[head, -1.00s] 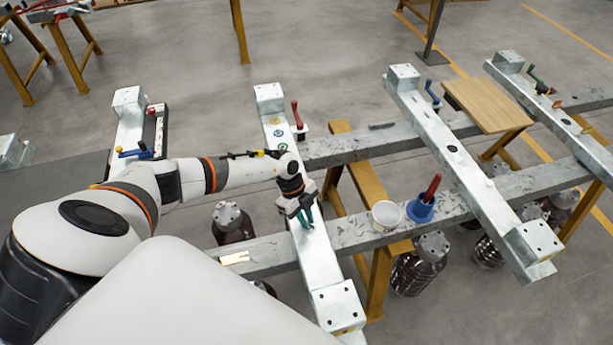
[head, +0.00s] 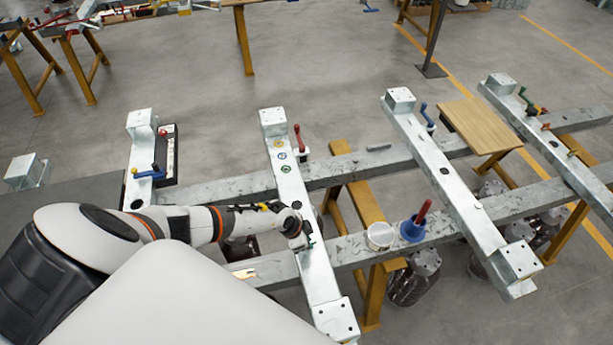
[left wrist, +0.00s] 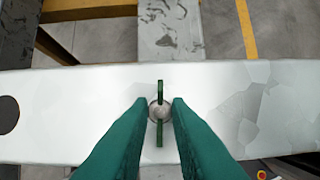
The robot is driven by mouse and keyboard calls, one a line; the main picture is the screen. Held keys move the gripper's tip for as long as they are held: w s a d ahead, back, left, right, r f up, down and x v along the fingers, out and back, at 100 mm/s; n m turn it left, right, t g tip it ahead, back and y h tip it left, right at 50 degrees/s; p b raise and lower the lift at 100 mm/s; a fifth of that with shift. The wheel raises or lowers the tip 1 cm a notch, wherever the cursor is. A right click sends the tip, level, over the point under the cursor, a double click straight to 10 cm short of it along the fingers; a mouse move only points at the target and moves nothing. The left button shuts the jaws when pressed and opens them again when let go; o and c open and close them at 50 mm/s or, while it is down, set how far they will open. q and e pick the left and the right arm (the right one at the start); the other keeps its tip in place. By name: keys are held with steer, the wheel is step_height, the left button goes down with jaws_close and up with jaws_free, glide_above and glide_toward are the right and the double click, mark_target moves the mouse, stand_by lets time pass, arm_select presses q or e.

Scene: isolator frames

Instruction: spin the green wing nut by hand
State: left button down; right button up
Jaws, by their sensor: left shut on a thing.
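The green wing nut (left wrist: 160,125) sits on a round stud on the pale galvanised beam (left wrist: 80,95), its wings in line with the picture's vertical. In the head view, my left gripper (head: 307,243) is down at the middle of the same beam (head: 318,278). The wing nut is hidden there by my wrist. My right gripper is not in view.
A white cup (head: 380,236) and a blue holder (head: 412,231) with a red handle stand on the grey cross beam to the right. A red-handled clamp (head: 299,138) is up the beam. A wooden board (head: 480,128) lies farther right. Dark bottles stand below.

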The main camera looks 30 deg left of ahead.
arm_select(q)
steer(key=n, duration=0.1)
steer(key=n+y, duration=0.1)
steer(key=n, duration=0.2)
steer(key=shift+s+d+f+n+t, duration=0.2)
steer(key=shift+s+d+n+t, duration=0.1)
steer(key=shift+s+t, duration=0.1)
steer(key=shift+n+y, duration=0.4)
steer(key=shift+n, duration=0.1)
steer(key=shift+a+n, duration=0.1)
steer(key=shift+n, duration=0.2)
steer(key=c, duration=1.4)
jaws_free()
steer(key=shift+w, duration=0.2)
steer(key=shift+o, duration=0.2)
steer(key=shift+r, duration=0.1)
steer(key=shift+r, duration=0.15)
